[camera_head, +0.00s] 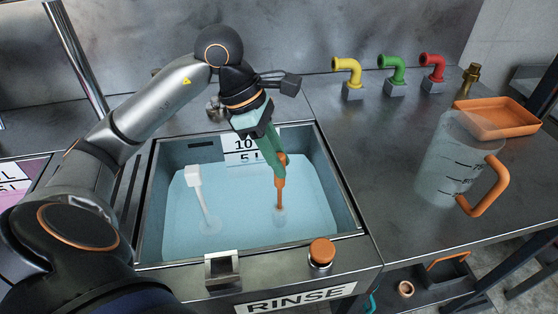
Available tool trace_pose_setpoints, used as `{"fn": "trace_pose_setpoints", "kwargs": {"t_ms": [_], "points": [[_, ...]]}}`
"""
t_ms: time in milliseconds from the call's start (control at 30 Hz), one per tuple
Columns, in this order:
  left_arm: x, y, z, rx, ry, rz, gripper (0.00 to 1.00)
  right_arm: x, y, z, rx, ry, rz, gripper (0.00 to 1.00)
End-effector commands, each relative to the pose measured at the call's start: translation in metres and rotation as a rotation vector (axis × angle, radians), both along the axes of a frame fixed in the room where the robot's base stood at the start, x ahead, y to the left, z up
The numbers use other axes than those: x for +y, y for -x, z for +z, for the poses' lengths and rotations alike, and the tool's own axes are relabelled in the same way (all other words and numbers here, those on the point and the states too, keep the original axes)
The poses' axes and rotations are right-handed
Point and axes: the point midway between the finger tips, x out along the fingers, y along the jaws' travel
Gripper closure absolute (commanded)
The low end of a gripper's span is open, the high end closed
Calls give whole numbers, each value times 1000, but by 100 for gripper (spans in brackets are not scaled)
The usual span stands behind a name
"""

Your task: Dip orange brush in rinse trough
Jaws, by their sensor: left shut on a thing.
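The rinse trough (350,222) is a metal basin holding light blue liquid, with a RINSE label on its front. My left gripper (276,163) reaches in over the back of the trough, pointing down. It is shut on the orange brush (280,190). The brush is held roughly upright, and its lower end is in the liquid, where it looks blurred. A white brush-like tool (199,196) stands tilted in the liquid at the left, apart from the orange one. My right gripper is not in view.
A clear measuring jug (446,165) with an orange handle stands on the right counter, before an orange tray (500,117). Yellow (347,70), green (392,68) and red (433,66) pipe elbows line the back. An orange-topped knob (322,251) sits on the trough's front edge. The counter between is clear.

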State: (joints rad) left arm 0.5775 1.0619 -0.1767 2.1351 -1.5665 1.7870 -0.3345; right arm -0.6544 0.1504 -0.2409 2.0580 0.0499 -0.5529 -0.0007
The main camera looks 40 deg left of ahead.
Motion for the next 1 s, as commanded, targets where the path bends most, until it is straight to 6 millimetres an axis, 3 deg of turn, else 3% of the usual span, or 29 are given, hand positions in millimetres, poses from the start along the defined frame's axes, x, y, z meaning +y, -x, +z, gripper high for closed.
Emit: {"fn": "trace_pose_setpoints", "kwargs": {"t_ms": [700, 1000], "points": [[0, 0, 66, -1, 0, 0, 100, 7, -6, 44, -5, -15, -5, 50], [0, 0, 96, 0, 0, 1, 100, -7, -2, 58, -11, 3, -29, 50]]}}
